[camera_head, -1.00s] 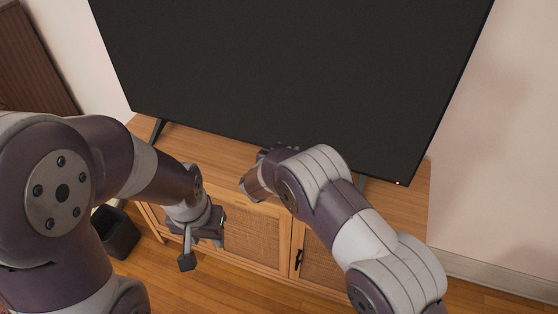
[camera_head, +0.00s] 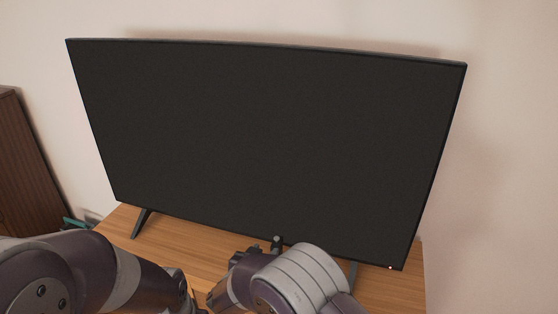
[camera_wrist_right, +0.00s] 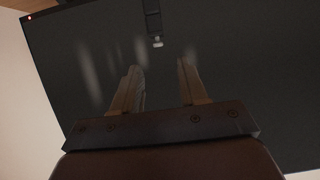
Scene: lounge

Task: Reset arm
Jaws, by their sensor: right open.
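My right arm comes in from the bottom right in the head view. Its gripper (camera_head: 262,248) is over the wooden cabinet top, close in front of the TV's lower edge, and is partly hidden by my own wrist. In the right wrist view the two fingers (camera_wrist_right: 160,78) stand apart with nothing between them, against the dark TV screen (camera_wrist_right: 235,85). My left arm (camera_head: 75,275) shows at the bottom left of the head view. Its gripper is below the picture's edge.
A large black TV (camera_head: 270,145) stands on the wooden cabinet (camera_head: 195,245), near a pale wall. A dark brown panel (camera_head: 30,175) stands at the far left. A narrow strip of cabinet top lies bare between the arms and the TV.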

